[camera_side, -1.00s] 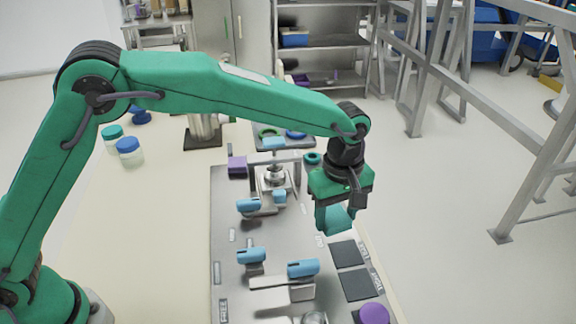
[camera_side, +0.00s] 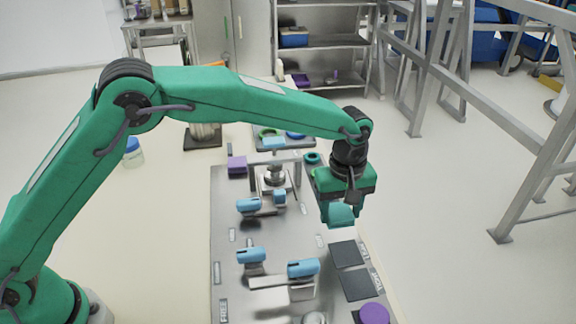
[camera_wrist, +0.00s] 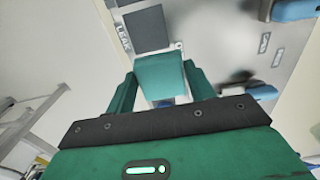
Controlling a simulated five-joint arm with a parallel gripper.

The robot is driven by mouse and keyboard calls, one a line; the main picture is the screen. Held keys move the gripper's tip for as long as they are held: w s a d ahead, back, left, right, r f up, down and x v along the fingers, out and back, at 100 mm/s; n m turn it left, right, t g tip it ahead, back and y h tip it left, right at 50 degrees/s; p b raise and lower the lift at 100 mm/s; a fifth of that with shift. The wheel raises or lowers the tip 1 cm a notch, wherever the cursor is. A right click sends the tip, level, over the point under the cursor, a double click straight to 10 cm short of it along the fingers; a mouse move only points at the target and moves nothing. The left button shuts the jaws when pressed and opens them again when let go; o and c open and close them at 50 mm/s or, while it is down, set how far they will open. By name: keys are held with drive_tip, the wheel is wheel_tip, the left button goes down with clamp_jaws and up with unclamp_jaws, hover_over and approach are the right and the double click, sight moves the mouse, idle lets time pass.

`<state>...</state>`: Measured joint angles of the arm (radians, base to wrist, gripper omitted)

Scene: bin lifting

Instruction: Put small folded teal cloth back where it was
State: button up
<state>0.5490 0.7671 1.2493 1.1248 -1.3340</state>
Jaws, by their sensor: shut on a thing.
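The small folded teal cloth (camera_side: 341,216) is held between the fingers of my gripper (camera_side: 339,221), raised above the right edge of the metal board. In the wrist view the cloth (camera_wrist: 160,75) sits between the two green fingers of my gripper (camera_wrist: 160,85). A dark square pad (camera_side: 345,254) lies on the board below the cloth. In the wrist view a dark pad (camera_wrist: 146,30) shows just beyond the cloth, beside a printed label. The surface right under the cloth is partly hidden by it.
The metal board (camera_side: 227,261) carries blue-handled clamps (camera_side: 302,268) left of my gripper. A second dark pad (camera_side: 360,284) and a purple round thing (camera_side: 374,314) lie nearer the front. A purple block (camera_side: 237,164) stands at the back left.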

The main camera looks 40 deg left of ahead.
drive_tip(key=w+a+f, duration=0.2)
drive_tip(key=w, duration=0.1)
drive_tip(key=w+a+f, duration=0.1)
drive_tip(key=shift+w+f, duration=0.2)
drive_tip(key=shift+w, duration=0.2)
drive_tip(key=shift+f, duration=2)
drive_tip(key=shift+f, duration=0.1)
drive_tip(key=o, duration=0.9)
drive_tip(key=shift+o, duration=0.2)
wheel_tip(320, 180, up, 12)
